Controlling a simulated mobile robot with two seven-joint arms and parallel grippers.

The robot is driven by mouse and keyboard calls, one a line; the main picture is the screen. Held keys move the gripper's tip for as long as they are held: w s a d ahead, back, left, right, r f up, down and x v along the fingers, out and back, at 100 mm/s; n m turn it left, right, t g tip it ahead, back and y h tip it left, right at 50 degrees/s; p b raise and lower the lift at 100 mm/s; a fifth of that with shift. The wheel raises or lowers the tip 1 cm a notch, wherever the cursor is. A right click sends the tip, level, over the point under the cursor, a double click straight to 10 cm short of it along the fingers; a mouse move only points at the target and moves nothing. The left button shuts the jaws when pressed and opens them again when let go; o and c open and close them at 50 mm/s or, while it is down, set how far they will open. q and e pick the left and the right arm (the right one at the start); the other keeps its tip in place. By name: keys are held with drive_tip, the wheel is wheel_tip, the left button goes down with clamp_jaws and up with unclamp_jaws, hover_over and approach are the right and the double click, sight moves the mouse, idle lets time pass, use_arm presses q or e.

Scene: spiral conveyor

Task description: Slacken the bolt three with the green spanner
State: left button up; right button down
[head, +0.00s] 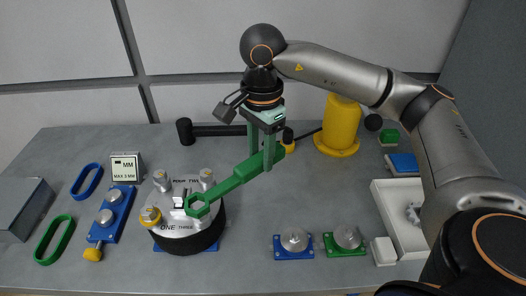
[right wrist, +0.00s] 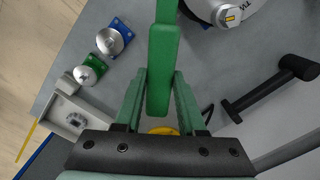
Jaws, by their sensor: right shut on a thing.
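The green spanner (head: 226,187) is held slanting in the head view, its hexagonal ring end at the lower left, over the front right of the round fixture (head: 187,240). The ring is by the THREE label. Bolt three is not clearly visible there; I cannot tell whether the ring is around it or above it. My right gripper (head: 261,157) is shut on the spanner's handle. The right wrist view shows the handle (right wrist: 162,75) between the fingers (right wrist: 160,90). Other bolts stand at the back left (head: 161,181), back right (head: 206,178) and front left (head: 151,216). My left gripper is not in view.
A black hammer (head: 214,130) lies behind the fixture, near a yellow cylinder (head: 341,125). Blue (head: 293,242) and green (head: 345,240) plates with metal knobs sit at front right, by a white tray (head: 390,215). Blue and green rings (head: 54,240) and a grey box (head: 24,208) are left.

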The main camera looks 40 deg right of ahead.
drive_tip(key=shift+w+d+r+m, duration=0.1)
drive_tip(key=shift+d+r+m, duration=0.3)
drive_tip(key=shift+m, duration=0.6)
drive_tip(key=shift+f, duration=0.15)
wheel_tip(320, 180, down, 4)
drive_tip(key=b, duration=0.4)
drive_tip(key=shift+f, duration=0.2)
drive_tip(key=shift+r, duration=0.2)
drive_tip(key=shift+f, duration=1.4)
idle(0.4)
drive_tip(key=c, duration=1.1)
unclamp_jaws()
clamp_jaws()
